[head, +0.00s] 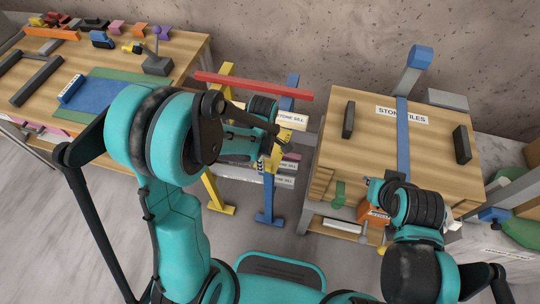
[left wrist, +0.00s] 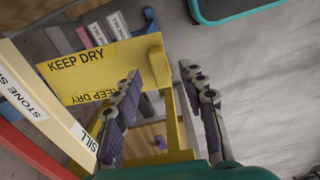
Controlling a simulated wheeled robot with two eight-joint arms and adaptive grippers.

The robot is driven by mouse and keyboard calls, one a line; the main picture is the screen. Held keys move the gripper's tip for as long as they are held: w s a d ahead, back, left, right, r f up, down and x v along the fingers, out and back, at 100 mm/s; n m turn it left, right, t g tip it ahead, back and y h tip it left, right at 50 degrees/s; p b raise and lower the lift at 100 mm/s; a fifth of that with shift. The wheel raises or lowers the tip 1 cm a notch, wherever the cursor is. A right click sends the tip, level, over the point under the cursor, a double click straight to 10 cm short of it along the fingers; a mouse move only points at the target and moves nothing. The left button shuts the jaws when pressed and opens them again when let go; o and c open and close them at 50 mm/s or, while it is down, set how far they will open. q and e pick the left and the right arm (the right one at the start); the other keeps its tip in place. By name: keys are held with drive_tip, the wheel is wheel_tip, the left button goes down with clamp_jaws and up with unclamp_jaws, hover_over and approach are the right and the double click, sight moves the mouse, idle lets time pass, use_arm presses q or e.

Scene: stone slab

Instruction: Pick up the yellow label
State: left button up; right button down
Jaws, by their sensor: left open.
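The yellow label (left wrist: 105,70) reads KEEP DRY and shows large in the left wrist view, beside a pale sill slab (left wrist: 28,85). In the head view only a small yellow part of it (head: 263,163) shows by my left gripper (head: 269,148), mostly hidden by my arm. My left gripper (left wrist: 160,74) is open and empty. In the left wrist view the label's right end lies across the gap between its fingers; I cannot tell whether they touch. My right arm reaches over the right table's front edge, and its fingers are hidden.
A red bar (head: 253,87) and yellow and blue trestles (head: 265,217) stand around the label. The left workbench (head: 185,50) holds tools and blocks. The right table (head: 345,170) carries a blue strap (head: 403,140) and dark blocks. Grey floor lies open in front.

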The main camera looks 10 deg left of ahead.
use_arm(q)
drive_tip(key=shift+f, duration=0.9)
drive_tip(key=c, duration=0.9)
drive_tip(key=shift+r, duration=0.1)
drive_tip(key=shift+c, duration=0.2)
